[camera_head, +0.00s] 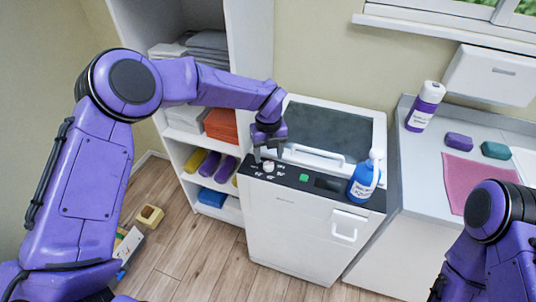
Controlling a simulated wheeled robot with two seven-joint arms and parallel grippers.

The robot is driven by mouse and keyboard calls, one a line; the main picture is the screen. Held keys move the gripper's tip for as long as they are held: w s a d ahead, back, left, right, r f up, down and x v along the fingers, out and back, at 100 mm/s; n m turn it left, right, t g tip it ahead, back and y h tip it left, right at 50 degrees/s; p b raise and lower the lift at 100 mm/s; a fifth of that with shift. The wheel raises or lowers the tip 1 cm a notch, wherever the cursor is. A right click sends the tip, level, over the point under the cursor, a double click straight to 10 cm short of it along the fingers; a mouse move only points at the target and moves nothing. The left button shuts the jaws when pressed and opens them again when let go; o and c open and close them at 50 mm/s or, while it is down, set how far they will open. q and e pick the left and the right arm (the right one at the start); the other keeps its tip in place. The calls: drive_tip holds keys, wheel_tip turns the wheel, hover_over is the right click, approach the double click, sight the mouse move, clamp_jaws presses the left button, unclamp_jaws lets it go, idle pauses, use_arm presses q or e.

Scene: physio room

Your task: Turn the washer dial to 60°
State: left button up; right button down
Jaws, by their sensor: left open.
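The white washer (310,232) stands in the middle, with a dark control strip along its top front edge. A pale round dial (268,167) sits at the left part of the strip, with small white marks around it too small to read. My left gripper (269,156) points down at the dial, open, its fingers just behind and above it. I cannot tell whether they touch it. My right arm shows at the lower right, but its gripper is out of view.
A blue spray bottle (364,178) stands on the washer's right front corner. A green button (304,178) is right of the dial. Shelves with towels (222,125) stand left. The counter at right holds a purple bottle (425,107) and pink cloth (478,180). A yellow block (149,217) lies on the floor.

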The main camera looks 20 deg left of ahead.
sight(268, 162)
use_arm(q)
drive_tip(key=f, duration=0.3)
drive_tip(key=shift+w+a+f, duration=0.1)
drive_tip(key=shift+w+f, duration=0.2)
drive_tip(key=shift+w, duration=0.1)
drive_tip(key=shift+s, duration=0.2)
drive_tip(key=shift+r, duration=0.1)
drive_tip(key=shift+c, duration=0.6)
drive_tip(key=c, duration=0.9)
